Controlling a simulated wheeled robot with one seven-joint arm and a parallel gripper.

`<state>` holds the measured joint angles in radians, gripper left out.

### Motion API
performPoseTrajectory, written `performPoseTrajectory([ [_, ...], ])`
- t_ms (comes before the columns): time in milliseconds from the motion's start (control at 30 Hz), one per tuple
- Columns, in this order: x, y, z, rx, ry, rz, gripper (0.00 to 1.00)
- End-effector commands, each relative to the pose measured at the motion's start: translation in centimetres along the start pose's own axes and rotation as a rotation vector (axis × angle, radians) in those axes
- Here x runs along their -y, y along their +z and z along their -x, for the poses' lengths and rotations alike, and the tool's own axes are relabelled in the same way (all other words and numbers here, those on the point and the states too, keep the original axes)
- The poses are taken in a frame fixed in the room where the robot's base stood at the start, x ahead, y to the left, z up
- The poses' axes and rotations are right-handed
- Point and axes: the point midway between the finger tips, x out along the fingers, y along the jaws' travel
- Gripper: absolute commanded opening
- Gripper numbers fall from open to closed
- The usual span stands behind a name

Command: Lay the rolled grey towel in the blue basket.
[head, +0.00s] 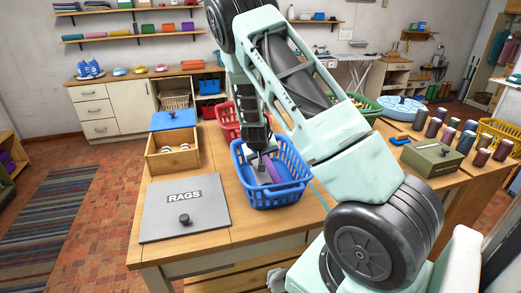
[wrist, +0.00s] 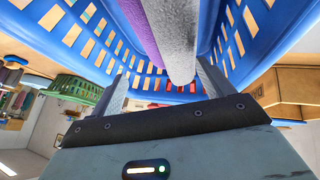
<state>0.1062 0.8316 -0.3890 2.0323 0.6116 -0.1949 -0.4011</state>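The blue basket (head: 283,195) stands on the wooden table, and my gripper (head: 258,163) reaches down into it. In the wrist view the basket wall (wrist: 65,35) surrounds my gripper (wrist: 161,78). The rolled grey towel (wrist: 180,40) lies inside the basket, its end between my two fingers. The fingers stand apart, with a visible gap on the left side of the towel; the right finger is close to it, and I cannot tell whether it touches. A purple roll (head: 271,168) lies right beside the grey towel, and it also shows in the wrist view (wrist: 138,30).
A red basket (head: 228,122) stands behind the blue one, and a green basket (head: 366,108) stands to the right. A grey RAGS lid (head: 185,212) lies left, near a wooden box (head: 172,155). Several dark cans (head: 433,128) and a green box (head: 432,157) stand right.

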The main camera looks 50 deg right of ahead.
Motion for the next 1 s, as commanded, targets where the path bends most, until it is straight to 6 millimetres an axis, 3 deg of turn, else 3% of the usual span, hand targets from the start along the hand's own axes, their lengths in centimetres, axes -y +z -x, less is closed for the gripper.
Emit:
performPoseTrajectory([
  [100, 0.2, 0.0, 2.9, -0.005, -0.003, 0.003, 0.8],
  [300, 0.1, 0.0, 6.6, -0.001, -0.002, 0.003, 0.8],
  [500, 0.0, 0.0, 8.4, 0.0, 0.0, 0.002, 0.8],
  [733, 0.3, 0.1, 9.1, 0.003, -0.007, 0.003, 0.8],
  [867, 3.9, 1.4, 10.9, 0.037, -0.099, 0.033, 0.8],
  [967, 9.6, 4.0, 14.8, 0.098, -0.249, 0.103, 0.8],
  [1000, 12.2, 5.5, 17.1, 0.129, -0.32, 0.147, 0.8],
])
